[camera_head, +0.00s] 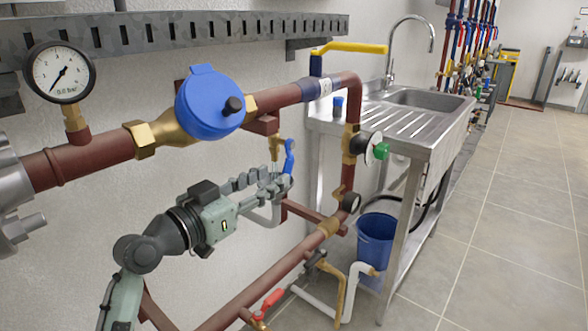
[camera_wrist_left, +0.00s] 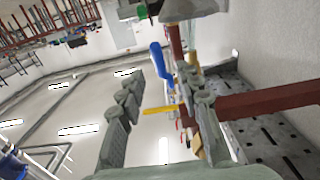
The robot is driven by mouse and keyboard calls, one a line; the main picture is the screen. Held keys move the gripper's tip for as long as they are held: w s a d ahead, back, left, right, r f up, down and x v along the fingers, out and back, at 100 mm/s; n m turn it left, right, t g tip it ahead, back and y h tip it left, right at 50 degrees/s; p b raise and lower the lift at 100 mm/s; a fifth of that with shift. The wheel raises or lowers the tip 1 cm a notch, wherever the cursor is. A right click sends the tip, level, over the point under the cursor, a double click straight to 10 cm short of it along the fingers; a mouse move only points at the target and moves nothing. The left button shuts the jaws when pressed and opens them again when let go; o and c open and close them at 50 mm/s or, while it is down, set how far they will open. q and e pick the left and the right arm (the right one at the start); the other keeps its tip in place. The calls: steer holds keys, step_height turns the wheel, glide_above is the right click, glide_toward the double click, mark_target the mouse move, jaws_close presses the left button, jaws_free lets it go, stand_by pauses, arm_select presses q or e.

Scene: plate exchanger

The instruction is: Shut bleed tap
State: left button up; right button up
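The small tap with a blue lever (camera_head: 289,157) and brass body (camera_head: 276,149) hangs under the upper red-brown pipe; I take it as the bleed tap. Its lever hangs roughly downward. My left gripper (camera_head: 282,183) is just below and beside this tap, its fingers near the lever's lower end. In the left wrist view the gripper (camera_wrist_left: 162,82) is open, with a clear gap between its fingers. The blue lever (camera_wrist_left: 160,60) shows beyond the gap, near the fingertips. I cannot tell whether a finger touches it. My right gripper is out of view.
A blue round-covered fitting (camera_head: 209,102) and a pressure gauge (camera_head: 59,73) are on the upper pipe. A yellow lever (camera_head: 350,47) is above it. A red-lever tap (camera_head: 272,299) is low down. Floor at right is clear.

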mark_target(284, 171)
arm_select(q)
steer(key=x, duration=0.5)
steer(key=shift+w+d+p, duration=0.25)
steer(key=shift+p, duration=0.05)
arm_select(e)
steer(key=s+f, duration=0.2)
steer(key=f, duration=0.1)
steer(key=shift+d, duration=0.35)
arm_select(q)
jaws_close()
